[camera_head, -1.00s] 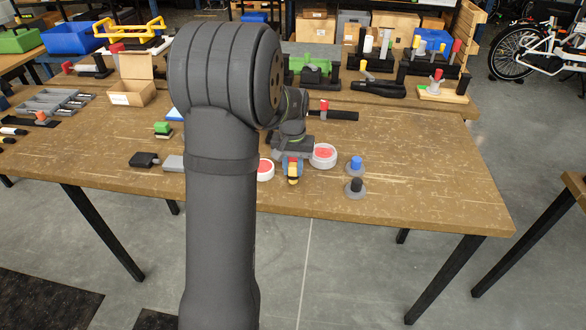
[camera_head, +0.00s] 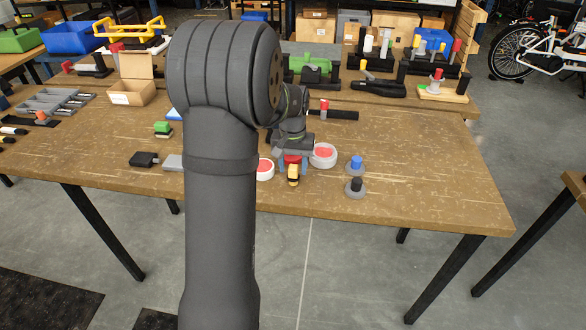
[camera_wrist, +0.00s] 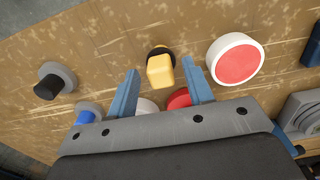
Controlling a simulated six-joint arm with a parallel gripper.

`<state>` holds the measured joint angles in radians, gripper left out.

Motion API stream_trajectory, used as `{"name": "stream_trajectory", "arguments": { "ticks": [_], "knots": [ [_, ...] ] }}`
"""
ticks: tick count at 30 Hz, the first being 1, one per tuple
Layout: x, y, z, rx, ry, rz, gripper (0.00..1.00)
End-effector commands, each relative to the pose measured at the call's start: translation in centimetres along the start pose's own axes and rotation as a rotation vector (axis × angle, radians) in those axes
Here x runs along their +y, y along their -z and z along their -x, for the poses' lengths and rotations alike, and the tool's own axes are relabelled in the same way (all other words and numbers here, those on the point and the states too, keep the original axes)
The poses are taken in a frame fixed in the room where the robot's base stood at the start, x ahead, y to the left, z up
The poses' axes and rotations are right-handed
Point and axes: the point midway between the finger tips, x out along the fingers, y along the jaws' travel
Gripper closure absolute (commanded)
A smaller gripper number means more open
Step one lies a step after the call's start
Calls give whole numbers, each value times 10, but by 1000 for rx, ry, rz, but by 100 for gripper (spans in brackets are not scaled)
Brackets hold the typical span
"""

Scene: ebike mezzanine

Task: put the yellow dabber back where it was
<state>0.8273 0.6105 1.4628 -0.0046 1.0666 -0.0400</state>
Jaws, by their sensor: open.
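The yellow dabber (camera_head: 293,174) is at the table's front, between the two white-rimmed red pads (camera_head: 323,155) and (camera_head: 265,170). In the wrist view the yellow dabber (camera_wrist: 160,72) shows a yellow block with a dark round part at its far end. My gripper (camera_wrist: 158,69) is open, with one blue finger on each side of the dabber and a visible gap to both. In the head view my gripper (camera_head: 294,168) is low over the table at the dabber. I cannot tell what its lower end rests on.
A blue dabber (camera_head: 357,163) and a black dabber (camera_head: 356,185) stand on grey round bases to the right. A pad (camera_wrist: 235,60) lies close beside the right finger. A red-handled tool (camera_head: 324,108) lies behind. The table's right side is clear.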

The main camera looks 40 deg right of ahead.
Motion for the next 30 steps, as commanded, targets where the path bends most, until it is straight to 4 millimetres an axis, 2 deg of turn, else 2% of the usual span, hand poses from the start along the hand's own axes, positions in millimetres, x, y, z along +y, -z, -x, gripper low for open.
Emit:
{"name": "stream_trajectory", "arguments": {
  "ticks": [9, 15, 21, 30],
  "knots": [
    [0, 1, 69, 4, 0, 0, 53],
    [0, 1, 98, 2, 0, 0, 53],
    [0, 0, 108, 0, 0, 0, 53],
    [0, 0, 107, -1, 0, 0, 53]
  ]
}}
